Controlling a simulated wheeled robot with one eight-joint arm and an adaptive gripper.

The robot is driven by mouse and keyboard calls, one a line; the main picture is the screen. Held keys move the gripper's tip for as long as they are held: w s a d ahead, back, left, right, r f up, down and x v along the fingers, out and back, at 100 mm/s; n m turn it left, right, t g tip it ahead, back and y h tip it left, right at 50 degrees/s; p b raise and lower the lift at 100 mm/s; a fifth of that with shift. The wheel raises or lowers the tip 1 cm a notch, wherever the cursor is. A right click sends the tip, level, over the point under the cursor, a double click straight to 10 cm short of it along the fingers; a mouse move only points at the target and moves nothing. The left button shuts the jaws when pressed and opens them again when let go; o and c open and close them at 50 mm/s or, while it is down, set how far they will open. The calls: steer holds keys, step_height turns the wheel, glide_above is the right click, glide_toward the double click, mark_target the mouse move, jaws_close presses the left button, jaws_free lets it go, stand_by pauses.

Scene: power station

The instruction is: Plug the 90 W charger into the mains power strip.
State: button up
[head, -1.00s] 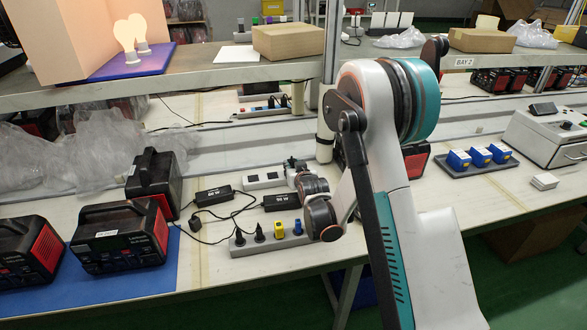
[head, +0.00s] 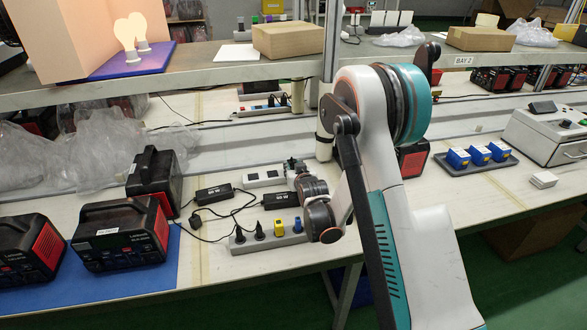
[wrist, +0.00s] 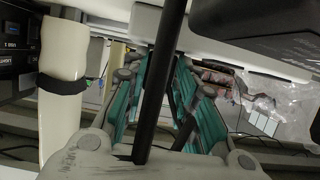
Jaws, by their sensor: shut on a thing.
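Two black charger bricks, one at the left (head: 213,194) and one at the right (head: 281,201), lie on the bench. Their labels are too small to read surely. A white socket strip (head: 262,180) lies behind them. A grey strip (head: 245,247) in front holds black, yellow and blue plugs. My gripper (head: 292,167) is low at the white strip's right end, shut on a small dark plug, mostly hidden; I cannot tell if it touches a socket. In the wrist view my teal fingers (wrist: 168,95) show behind a dark cord-like bar (wrist: 163,75). A black brick (wrist: 262,30) is close above them.
A white post (head: 325,145) stands just right of and behind my gripper. A loose black plug (head: 196,222) and cords lie at the left. Black-red power stations (head: 122,235) fill the left bench. The shelf edge (head: 220,78) runs overhead. Bench right of my arm is partly clear.

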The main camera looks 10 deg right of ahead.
steer(key=shift+s+f, duration=0.15)
steer(key=shift+f, duration=0.35)
steer(key=o, duration=1.2)
steer(key=shift+d, duration=0.1)
steer(key=shift+s, duration=0.3)
steer(key=v, duration=0.3)
steer(key=r+v, duration=0.1)
steer(key=v, duration=0.3)
steer(key=shift+r, duration=0.1)
